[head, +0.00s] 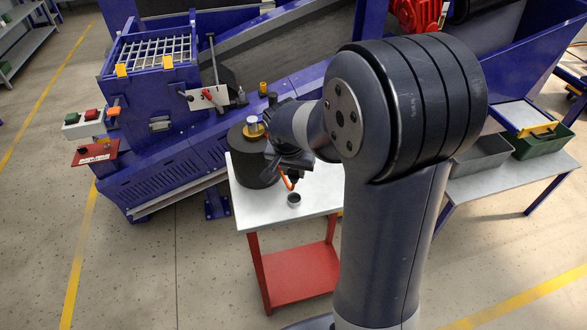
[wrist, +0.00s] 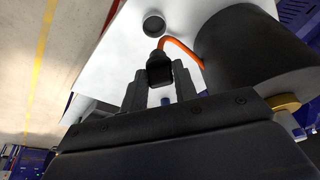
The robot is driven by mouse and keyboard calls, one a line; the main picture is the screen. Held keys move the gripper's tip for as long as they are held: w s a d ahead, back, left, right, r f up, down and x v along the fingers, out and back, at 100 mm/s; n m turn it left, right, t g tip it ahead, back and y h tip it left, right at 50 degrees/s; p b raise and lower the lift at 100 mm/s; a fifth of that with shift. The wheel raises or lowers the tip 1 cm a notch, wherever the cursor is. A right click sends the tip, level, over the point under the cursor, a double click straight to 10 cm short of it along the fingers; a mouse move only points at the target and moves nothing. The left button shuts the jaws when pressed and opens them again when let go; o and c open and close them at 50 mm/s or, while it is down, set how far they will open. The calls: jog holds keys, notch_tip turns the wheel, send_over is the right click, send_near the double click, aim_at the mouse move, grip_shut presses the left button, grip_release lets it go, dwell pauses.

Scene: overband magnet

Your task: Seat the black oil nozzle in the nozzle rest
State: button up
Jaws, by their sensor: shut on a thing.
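The black oil nozzle (wrist: 158,68) is between the fingers of my gripper (wrist: 160,88), which is shut on it. An orange hose (wrist: 182,49) curves from the nozzle toward the black drum. The nozzle rest, a small round dark cup (wrist: 153,25), stands on the white tabletop just beyond the nozzle tip in the wrist view. In the head view the rest (head: 294,200) is below my gripper (head: 293,172), near the table's front part. The nozzle appears apart from the rest; its height above the table is hard to tell. My wrist partly hides the nozzle in the head view.
The black drum (head: 252,165) stands on the white-topped red table (head: 322,190), left of my gripper. Blue machine frames (head: 150,160) rise behind and left. Grey and green bins (head: 536,141) sit on a bench at right. The tabletop around the rest is clear.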

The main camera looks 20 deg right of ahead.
aim_at(293, 180)
jog(key=shift+f+b, duration=2.3)
jog(key=shift+f, duration=0.5)
jog(key=shift+f+b, duration=1.4)
jog(key=shift+b, duration=0.2)
jog(key=o, duration=1.1)
jog(key=shift+r, duration=0.1)
jog(key=v, duration=1.1)
jog(key=shift+f, duration=0.2)
jog(key=x, duration=1)
jog(key=shift+w+d+f, duration=0.1)
jog(key=shift+w+f, duration=0.05)
jog(key=shift+f, duration=0.1)
jog(key=shift+r+p, duration=0.35)
jog(key=shift+p, duration=0.1)
